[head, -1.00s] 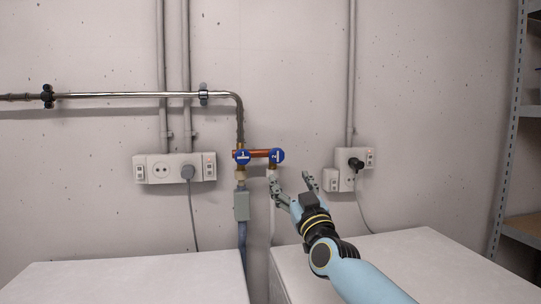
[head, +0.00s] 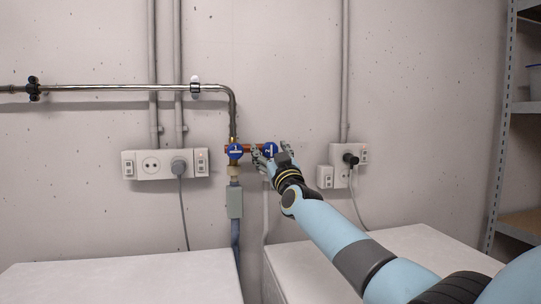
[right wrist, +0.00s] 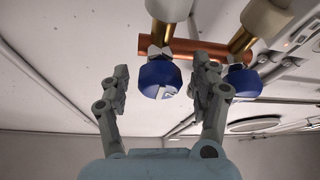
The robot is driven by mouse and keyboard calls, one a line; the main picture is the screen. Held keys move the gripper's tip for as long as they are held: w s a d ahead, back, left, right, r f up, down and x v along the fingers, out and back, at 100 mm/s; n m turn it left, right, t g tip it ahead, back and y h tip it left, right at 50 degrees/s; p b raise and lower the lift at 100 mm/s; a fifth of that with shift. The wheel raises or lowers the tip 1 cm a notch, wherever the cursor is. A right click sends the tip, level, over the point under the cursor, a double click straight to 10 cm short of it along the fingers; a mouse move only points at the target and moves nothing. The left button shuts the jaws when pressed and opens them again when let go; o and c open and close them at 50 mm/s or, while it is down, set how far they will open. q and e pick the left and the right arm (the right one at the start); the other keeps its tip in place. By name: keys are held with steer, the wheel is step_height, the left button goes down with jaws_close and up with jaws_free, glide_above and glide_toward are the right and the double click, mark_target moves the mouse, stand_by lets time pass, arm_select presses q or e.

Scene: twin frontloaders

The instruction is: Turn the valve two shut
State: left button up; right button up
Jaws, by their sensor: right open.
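Valve two (head: 270,149) is a round blue knob with a white mark, at the right end of a copper pipe on the wall. My right gripper (head: 271,153) is open in front of it, with one finger on each side of the knob. In the right wrist view the blue knob (right wrist: 159,80) sits between the two open fingers (right wrist: 160,74), and a gap shows beside the left finger. The similar valve one (head: 235,151) is just to the left; in the right wrist view it (right wrist: 243,80) lies outside and close to the right finger. My left gripper is out of view.
A copper pipe (right wrist: 190,47) joins the valves. A metal pipe (head: 120,88) runs along the wall. Socket boxes (head: 140,171) flank the valves, with cables hanging. Two white-topped units (head: 125,275) stand below, and a shelf rack (head: 502,130) is at right.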

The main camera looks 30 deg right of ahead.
steer(key=shift+c, duration=0.3)
steer(key=c, duration=1.1)
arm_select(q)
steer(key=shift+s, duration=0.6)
arm_select(e)
steer(key=shift+c, duration=0.2)
